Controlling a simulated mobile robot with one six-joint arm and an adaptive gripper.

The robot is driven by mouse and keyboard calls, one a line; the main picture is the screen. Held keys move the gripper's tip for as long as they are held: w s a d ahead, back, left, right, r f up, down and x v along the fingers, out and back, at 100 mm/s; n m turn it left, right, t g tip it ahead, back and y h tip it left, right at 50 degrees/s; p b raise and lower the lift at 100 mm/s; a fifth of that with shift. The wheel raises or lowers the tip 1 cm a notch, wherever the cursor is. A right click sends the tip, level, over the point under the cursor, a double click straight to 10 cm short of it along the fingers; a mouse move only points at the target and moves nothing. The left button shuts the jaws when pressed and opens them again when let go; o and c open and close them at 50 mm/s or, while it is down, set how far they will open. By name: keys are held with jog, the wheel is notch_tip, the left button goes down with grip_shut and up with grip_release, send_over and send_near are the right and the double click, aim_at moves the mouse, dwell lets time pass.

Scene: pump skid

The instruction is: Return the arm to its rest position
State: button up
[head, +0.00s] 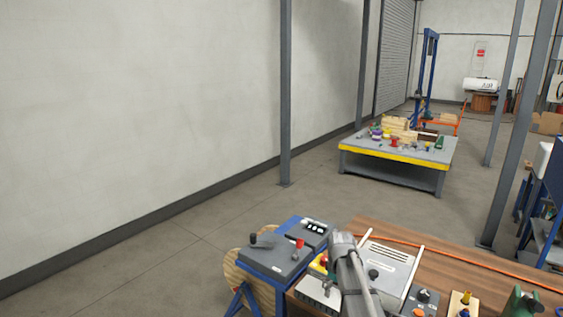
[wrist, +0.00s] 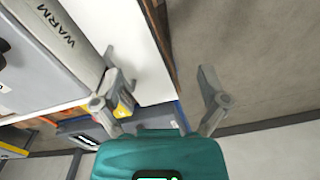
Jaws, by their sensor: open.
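My gripper (wrist: 166,92) shows in the wrist view with its teal body at the bottom and its two grey fingers spread wide apart. Nothing is between the fingers. Behind the left finger is a white and grey surface lettered "WARM" (wrist: 58,26); bare floor lies behind the right finger. In the head view my grey arm reaches up over the wooden bench (head: 450,262) at the bottom, in front of a pale panel box (head: 385,265). I cannot make out my fingertips in the head view.
A grey and blue control box (head: 275,255) with levers stands left of my arm. A green object (head: 522,303) and an orange cable (head: 450,250) are on the bench at the right. A yellow-edged table (head: 400,160) stands farther back.

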jog(key=s+f+m+b, duration=0.2)
jog(key=s+m, duration=0.1)
jog(key=s, duration=0.6)
jog(key=s+f+m+b, duration=0.2)
jog(key=s+f+m, duration=0.1)
jog(key=s, duration=0.7)
jog(key=shift+s+a+m, duration=0.3)
jog(key=shift+a+m, duration=0.05)
jog(key=shift+m, duration=0.35)
jog(key=c, duration=0.5)
jog(key=shift+d, duration=0.15)
